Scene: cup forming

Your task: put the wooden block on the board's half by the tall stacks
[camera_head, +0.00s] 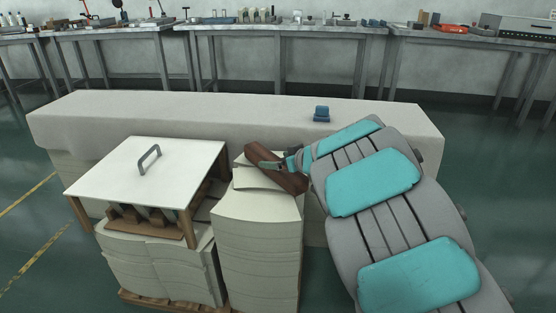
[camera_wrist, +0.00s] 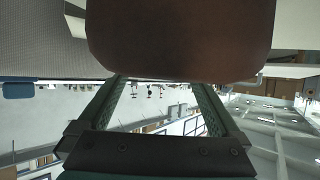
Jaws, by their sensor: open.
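The brown wooden block (camera_head: 262,154) is at the top of the middle stack of pale sheets (camera_head: 258,225), lying at a slant and partly covered by my gripper. In the wrist view the block (camera_wrist: 180,40) fills the top middle, at the fingertips. My gripper (camera_head: 283,164) is open at the block; its two fingers (camera_wrist: 165,90) stand apart. I cannot tell whether they touch the block. The white board (camera_head: 115,170) with a grey handle stands left of the middle stack on wooden legs. Another tall stack (camera_head: 165,268) is under it.
A long pale bench (camera_head: 220,107) runs behind the stacks, with a small blue object (camera_head: 321,114) on its top. A wooden base with dark pieces (camera_head: 150,228) sits under the white board. Worktables with tools line the back wall. The bench top is mostly clear.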

